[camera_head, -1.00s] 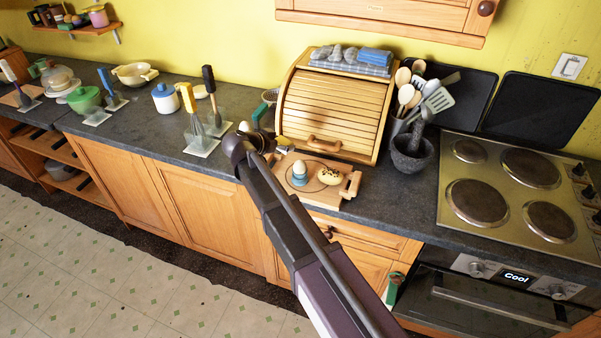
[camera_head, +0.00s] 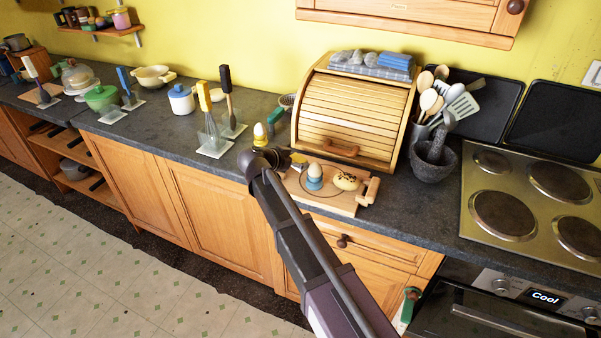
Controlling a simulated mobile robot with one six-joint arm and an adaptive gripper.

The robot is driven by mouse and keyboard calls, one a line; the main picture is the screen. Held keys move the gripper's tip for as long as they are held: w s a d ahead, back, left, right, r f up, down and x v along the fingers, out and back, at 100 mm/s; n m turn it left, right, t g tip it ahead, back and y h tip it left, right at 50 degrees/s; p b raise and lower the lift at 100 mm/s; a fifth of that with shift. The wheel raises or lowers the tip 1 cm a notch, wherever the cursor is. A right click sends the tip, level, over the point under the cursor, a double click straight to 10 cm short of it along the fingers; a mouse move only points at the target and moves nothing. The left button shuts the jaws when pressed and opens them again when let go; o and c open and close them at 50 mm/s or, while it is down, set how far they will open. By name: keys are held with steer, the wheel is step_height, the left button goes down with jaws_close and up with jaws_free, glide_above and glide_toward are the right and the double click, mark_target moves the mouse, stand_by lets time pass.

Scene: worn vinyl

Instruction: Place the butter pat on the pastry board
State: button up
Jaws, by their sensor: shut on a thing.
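The pastry board (camera_head: 345,205) is a light wooden board with a handle at its right, on the dark counter in front of the bread box. A blue egg cup with an egg (camera_head: 314,177) and a seeded bun (camera_head: 346,181) stand on it. My gripper (camera_head: 296,163) is at the board's back left corner, partly hidden by my own wrist. A small yellow piece, seemingly the butter pat (camera_head: 298,158), shows at its fingertips, and the gripper is shut on it. I cannot tell whether it touches the board.
The roll-top bread box (camera_head: 353,115) stands close behind the board. A yellow egg cup with an egg (camera_head: 260,134) stands just behind my wrist. Whisk and brush stands are to the left; a mortar (camera_head: 432,160) and stove are to the right.

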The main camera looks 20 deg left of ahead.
mark_target(297, 175)
steer(key=shift+f, duration=0.1)
steer(key=shift+f+b, duration=1.8)
steer(key=shift+b, duration=0.1)
steer(key=shift+f, duration=0.15)
steer(key=o, duration=0.9)
steer(key=shift+c, duration=0.2)
